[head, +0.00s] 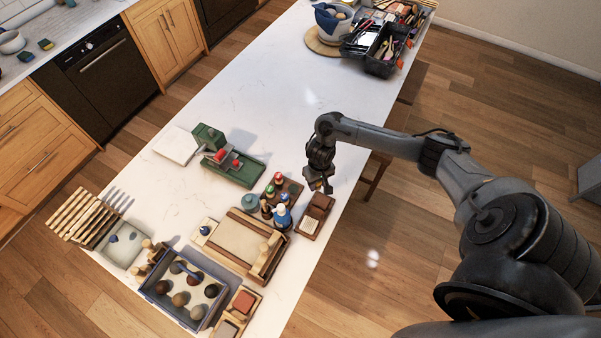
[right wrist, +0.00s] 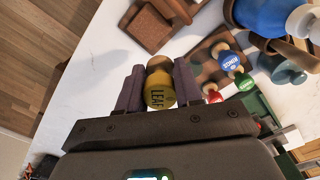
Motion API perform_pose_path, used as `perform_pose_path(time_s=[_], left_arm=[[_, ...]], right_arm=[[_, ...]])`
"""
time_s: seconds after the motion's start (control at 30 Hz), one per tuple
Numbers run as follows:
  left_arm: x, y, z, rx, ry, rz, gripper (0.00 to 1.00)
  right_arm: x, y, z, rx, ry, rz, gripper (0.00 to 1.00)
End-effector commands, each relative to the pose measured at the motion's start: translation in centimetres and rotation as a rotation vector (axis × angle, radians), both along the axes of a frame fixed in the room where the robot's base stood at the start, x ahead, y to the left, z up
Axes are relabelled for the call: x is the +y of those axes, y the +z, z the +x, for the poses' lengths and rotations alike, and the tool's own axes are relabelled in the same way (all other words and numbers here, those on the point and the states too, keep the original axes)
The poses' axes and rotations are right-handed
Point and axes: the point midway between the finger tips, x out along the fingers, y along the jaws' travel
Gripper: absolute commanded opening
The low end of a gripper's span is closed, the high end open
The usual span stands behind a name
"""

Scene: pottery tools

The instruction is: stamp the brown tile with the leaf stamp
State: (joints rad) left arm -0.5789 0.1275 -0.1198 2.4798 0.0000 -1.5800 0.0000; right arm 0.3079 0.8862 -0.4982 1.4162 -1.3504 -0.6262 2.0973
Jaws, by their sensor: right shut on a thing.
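My right gripper (head: 319,184) is shut on the leaf stamp. In the right wrist view the stamp's yellow end (right wrist: 160,90), lettered LEAF, sits between the two dark fingers (right wrist: 158,88), with a wooden part beyond it. A brown tile (right wrist: 148,29) lies on a wooden board past the fingertips in that view. In the head view the brown tile (head: 308,224) is on the small board just below my right gripper. The stamp is held above the counter, apart from the tile. My left gripper is not in view.
The counter's middle (head: 255,100) is clear.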

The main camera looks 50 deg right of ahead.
Motion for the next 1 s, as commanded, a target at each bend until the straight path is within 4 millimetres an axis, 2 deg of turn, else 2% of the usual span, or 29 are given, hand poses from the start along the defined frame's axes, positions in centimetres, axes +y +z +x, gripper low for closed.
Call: perform_pose_path(time_s=[0.03,0.13,0.43,1.0], left_arm=[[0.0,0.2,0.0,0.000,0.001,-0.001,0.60],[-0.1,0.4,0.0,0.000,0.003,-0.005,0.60],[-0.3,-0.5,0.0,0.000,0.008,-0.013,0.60],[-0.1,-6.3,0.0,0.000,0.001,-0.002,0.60]], right_arm=[[-0.1,-0.4,-1.0,0.003,0.001,0.000,0.00],[-0.2,-0.9,-2.1,0.001,-0.001,0.002,0.00],[-0.1,-2.3,-3.0,-0.003,-0.001,0.003,0.00],[-0.1,-6.9,-3.0,-0.002,-0.001,0.002,0.00]])
